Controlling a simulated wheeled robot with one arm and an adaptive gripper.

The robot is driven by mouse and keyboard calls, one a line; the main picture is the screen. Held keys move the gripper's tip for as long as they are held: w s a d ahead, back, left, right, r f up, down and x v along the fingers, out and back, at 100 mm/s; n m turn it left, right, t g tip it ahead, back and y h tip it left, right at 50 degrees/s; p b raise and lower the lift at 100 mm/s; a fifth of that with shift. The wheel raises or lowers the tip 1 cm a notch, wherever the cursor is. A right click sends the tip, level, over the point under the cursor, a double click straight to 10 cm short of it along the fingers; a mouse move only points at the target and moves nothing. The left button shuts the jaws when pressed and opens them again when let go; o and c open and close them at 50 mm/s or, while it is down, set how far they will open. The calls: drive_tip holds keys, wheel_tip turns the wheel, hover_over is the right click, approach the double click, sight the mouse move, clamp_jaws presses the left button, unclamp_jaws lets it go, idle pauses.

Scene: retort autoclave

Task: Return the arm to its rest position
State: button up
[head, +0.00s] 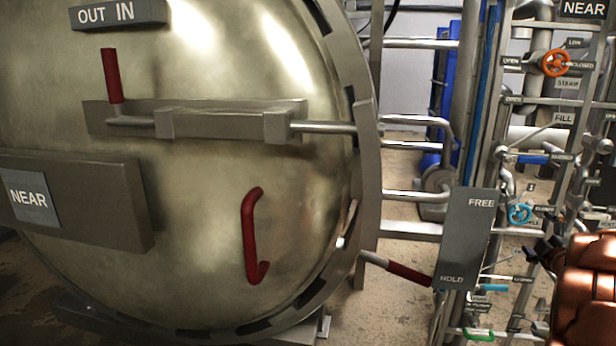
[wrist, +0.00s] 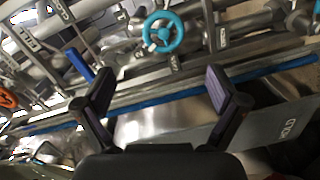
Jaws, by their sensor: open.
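My gripper (wrist: 158,98) is open and empty in the wrist view, its two dark fingers spread apart. Beyond it are pipes and a teal handwheel (wrist: 163,33). In the head view a copper-coloured part of my arm (head: 585,290) fills the lower right corner, and a dark piece of the gripper shows at its left edge. The arm is close to the pipe rack on the right. The wrist view shows the grey HOLD plate (wrist: 270,120) at the right, beside the right finger. No object is between the fingers.
The round autoclave door (head: 200,210) with red handles fills the left. A grey FREE/HOLD plate (head: 467,235) stands beside a red-gripped lever (head: 408,273). Pipes carry an orange handwheel (head: 556,62) and a blue handwheel (head: 520,214). Bare floor (head: 385,310) shows between door and rack.

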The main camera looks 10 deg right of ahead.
drive_tip(key=a+r+m+g+h+p, duration=0.1)
drive_tip(key=a+r+m+g+p, duration=0.3)
drive_tip(key=a+r+p, duration=0.35)
drive_tip(key=s+a+r+m+g+y+p, duration=0.1)
drive_tip(key=s+a+r+m+g+p, duration=0.1)
drive_tip(key=s+a+r+p, duration=0.3)
drive_tip(key=s+a+r+m+g+p, duration=0.2)
drive_tip(key=s+a+g+p, duration=0.1)
drive_tip(key=a+p, duration=0.35)
drive_tip(key=s+a+r+m+g+y+p, duration=0.1)
drive_tip(key=s+a+r+g+y+p, duration=0.2)
drive_tip(key=s+a+p, duration=0.4)
drive_tip(key=s+a+r+m+g+y+p, duration=0.1)
drive_tip(key=s+a+r+g+y+p, duration=0.2)
drive_tip(key=s+a, duration=1.9)
wheel_tip(320, 180, up, 4)
drive_tip(key=g+p, duration=0.3)
drive_tip(key=p, duration=0.2)
drive_tip(key=shift+s+r+y, duration=0.15)
drive_tip(key=shift+s+y, duration=0.15)
